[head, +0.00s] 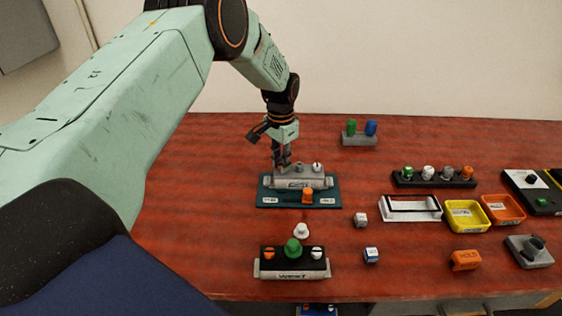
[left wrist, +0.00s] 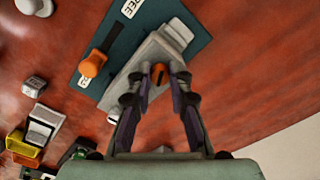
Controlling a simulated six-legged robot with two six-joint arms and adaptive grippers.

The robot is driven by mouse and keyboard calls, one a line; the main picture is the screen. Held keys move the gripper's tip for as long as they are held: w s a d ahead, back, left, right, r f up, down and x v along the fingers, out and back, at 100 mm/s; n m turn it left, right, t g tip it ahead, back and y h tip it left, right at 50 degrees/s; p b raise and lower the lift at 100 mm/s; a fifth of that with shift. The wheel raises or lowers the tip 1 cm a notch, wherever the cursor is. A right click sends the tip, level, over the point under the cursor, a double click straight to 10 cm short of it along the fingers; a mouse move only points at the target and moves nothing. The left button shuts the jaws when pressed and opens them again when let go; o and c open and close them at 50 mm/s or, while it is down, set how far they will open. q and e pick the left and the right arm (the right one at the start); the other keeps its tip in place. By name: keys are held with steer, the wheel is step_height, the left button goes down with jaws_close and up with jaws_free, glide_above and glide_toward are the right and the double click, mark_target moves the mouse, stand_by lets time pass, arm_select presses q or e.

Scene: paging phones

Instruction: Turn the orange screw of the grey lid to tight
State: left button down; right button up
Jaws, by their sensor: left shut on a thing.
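The grey lid (head: 310,183) lies on a dark teal mat (head: 266,204) left of the table's middle. A white screw (head: 318,167) shows at its right end. My left gripper (head: 281,164) points down at the lid's left end. In the left wrist view the orange screw (left wrist: 160,74) of the grey lid (left wrist: 124,76) sits between the two fingertips. The gripper is shut on this screw. The screw's slot faces the camera, but its tightness cannot be told. The screw is mostly hidden by the fingers in the head view.
An orange knob (head: 308,196) stands on the mat's front part. A dark block (head: 280,265) with a green knob is nearer the front edge. A white knob (head: 301,230) stands between. Trays, cubes and a black rack (head: 433,180) fill the right. The table's left is clear.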

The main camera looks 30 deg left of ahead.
mark_target(280, 164)
arm_select(q)
steer(key=m, duration=0.5)
steer(key=shift+b, duration=0.3)
steer(key=shift+m, duration=0.3)
steer(key=c, duration=1.5)
jaws_free()
step_height(280, 164, up, 12)
